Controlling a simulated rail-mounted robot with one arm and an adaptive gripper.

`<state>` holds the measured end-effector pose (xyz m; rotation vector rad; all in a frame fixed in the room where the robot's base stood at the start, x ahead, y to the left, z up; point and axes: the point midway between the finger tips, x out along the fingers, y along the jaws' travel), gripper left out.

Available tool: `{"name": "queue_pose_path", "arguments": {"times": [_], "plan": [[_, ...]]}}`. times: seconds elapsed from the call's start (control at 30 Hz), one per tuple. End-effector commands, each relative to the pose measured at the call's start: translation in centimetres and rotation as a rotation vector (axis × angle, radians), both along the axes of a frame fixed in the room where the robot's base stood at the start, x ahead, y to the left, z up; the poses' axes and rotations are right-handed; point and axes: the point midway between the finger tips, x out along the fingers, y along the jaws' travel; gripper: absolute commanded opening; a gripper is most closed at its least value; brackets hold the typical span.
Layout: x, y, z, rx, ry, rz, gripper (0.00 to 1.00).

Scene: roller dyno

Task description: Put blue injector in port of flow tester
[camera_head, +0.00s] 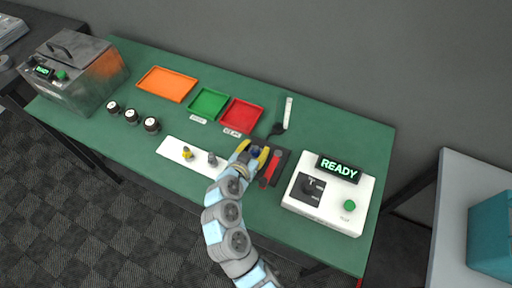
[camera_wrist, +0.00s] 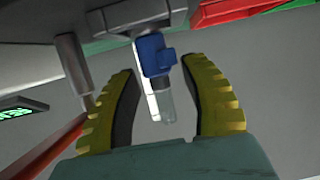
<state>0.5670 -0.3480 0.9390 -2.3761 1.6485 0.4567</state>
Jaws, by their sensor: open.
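The blue injector (camera_wrist: 154,55) has a blue body and a pale grey, clear-looking tip. In the wrist view it lies between the two yellow fingers of my gripper (camera_wrist: 160,72), with a gap on each side. My gripper is open around it, not closed on it. The flow tester (camera_head: 328,214) is a white box to the right, with a lit READY display and green button. A black block (camera_head: 307,188) on its top may hold the port; its opening is unclear.
A red-handled tool (camera_head: 270,168) lies close to my gripper's right. Orange (camera_head: 167,84), green (camera_head: 208,103) and red (camera_head: 241,116) trays lie behind. A metal box (camera_head: 84,79) stands far left.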

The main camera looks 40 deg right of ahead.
Motion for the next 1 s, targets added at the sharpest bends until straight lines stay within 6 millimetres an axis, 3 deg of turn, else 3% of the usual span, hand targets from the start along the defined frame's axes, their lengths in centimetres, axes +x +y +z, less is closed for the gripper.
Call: {"name": "queue_pose_path", "arguments": {"times": [0.17,0.6,1.0], "plan": [[-0.5,1.4,0.6,-0.001,0.002,0.001,0.45],[-2.8,7.8,3.3,-0.001,0.0,0.005,0.45],[-3.8,10.4,4.6,0.001,-0.002,0.001,0.45]]}}
